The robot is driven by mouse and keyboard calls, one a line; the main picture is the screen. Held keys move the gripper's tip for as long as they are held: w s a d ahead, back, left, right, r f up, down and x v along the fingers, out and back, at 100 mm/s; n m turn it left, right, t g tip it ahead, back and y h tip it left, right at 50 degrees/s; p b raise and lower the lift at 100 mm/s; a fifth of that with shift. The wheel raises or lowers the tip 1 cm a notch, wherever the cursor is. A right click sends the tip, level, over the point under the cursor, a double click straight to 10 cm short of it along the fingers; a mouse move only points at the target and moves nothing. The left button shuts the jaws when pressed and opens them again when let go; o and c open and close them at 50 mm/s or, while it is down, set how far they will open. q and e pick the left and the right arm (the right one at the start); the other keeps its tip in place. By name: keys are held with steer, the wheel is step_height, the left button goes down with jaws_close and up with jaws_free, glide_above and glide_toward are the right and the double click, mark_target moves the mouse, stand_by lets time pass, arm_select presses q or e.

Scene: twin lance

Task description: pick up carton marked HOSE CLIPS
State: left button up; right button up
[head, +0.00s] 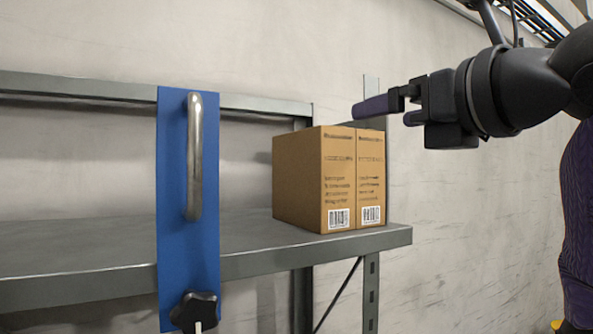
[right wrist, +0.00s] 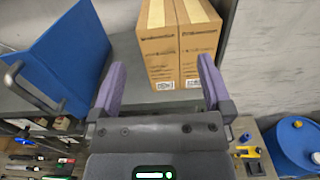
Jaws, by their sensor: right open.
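Two brown cartons stand upright side by side on the grey shelf, the left carton (head: 338,180) and the right carton (head: 370,178). Their printed labels are too small to read, so I cannot tell which is marked HOSE CLIPS. In the right wrist view the left carton (right wrist: 158,48) and right carton (right wrist: 197,45) appear ahead, roughly between the purple fingers. My right gripper (head: 372,106) is open and empty, above the cartons' top right; its fingers also show in the wrist view (right wrist: 163,64). My left gripper is not in view.
A blue panel (head: 170,200) with a metal handle (head: 194,150) stands at the shelf's front, left of the cartons. The shelf (head: 90,270) is bare between. A wall rises behind. A blue drum (right wrist: 292,142) and yellow items (right wrist: 246,152) are below right.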

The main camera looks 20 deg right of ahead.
mark_target(339, 128)
steer(key=w+p, duration=0.1)
steer(key=w, duration=0.1)
steer(key=w+p, duration=0.1)
steer(key=w, duration=0.2)
steer(key=w+a+p, duration=0.1)
steer(key=w, duration=0.2)
steer(key=shift+w+f, duration=0.15)
jaws_close()
